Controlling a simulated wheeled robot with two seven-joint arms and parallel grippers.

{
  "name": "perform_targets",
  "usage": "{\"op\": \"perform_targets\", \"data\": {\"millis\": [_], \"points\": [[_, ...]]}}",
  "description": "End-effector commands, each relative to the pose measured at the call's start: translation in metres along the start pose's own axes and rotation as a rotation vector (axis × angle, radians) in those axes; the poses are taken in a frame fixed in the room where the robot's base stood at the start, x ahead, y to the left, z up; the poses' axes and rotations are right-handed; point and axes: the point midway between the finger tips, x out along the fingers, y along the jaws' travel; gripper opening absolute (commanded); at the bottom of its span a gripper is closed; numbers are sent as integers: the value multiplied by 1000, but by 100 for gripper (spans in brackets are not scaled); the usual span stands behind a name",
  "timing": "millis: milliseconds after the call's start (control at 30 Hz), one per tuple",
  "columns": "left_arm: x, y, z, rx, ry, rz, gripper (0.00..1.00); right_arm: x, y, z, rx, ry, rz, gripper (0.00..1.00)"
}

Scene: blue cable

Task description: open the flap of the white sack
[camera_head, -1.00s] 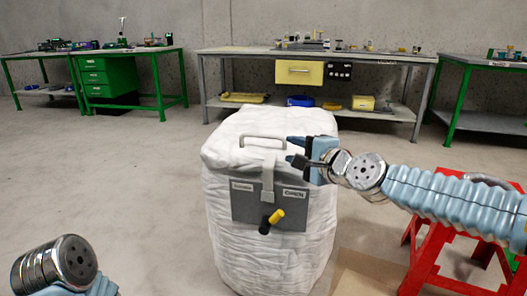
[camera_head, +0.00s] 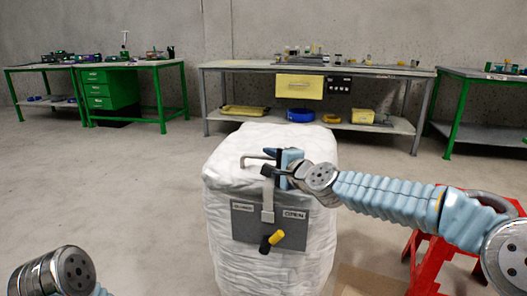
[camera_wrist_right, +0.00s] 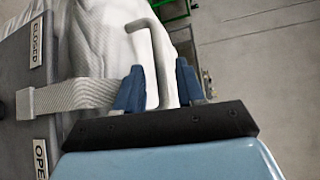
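The white sack (camera_head: 228,180) stands upright in the middle of the head view. A grey bar handle (camera_head: 252,157) is on its top flap, and a pale strap (camera_head: 267,205) runs from there down over a grey front panel (camera_head: 297,231). My right gripper (camera_head: 269,161) is at the handle's right end. In the right wrist view its blue fingers (camera_wrist_right: 159,87) are apart, with the handle (camera_wrist_right: 160,55) between them and a gap showing; the strap (camera_wrist_right: 75,95) is beside the left finger. The flap looks down. My left gripper is out of view; only part of my left arm shows at bottom left.
The panel carries a yellow and black lever (camera_head: 272,241) and labels reading CLOSED and OPEN (camera_head: 294,214). A red stand (camera_head: 432,262) is right of the sack, below my right arm. Workbenches (camera_head: 320,68) line the back wall. The floor left of the sack is clear.

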Motion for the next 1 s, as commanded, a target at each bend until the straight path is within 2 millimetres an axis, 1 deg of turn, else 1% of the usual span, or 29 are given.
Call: {"op": "perform_targets", "data": {"millis": [33,100,200,333,567,600,667,833,1000], "points": [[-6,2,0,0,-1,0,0,10,-2,2,0,-3,2,38],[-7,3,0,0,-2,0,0,20,-1,2,1,-2,1,38],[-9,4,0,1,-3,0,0,31,0,1,0,-1,1,38],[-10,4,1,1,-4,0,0,37,1,0,-1,1,1,38],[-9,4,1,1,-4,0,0,38,1,0,-1,1,1,38],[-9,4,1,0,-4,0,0,38,1,0,-1,1,1,35],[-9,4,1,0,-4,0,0,38,1,0,-1,1,1,26],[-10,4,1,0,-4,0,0,38,1,0,-1,1,1,0],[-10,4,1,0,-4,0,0,38,1,0,-1,0,1,0]]}}
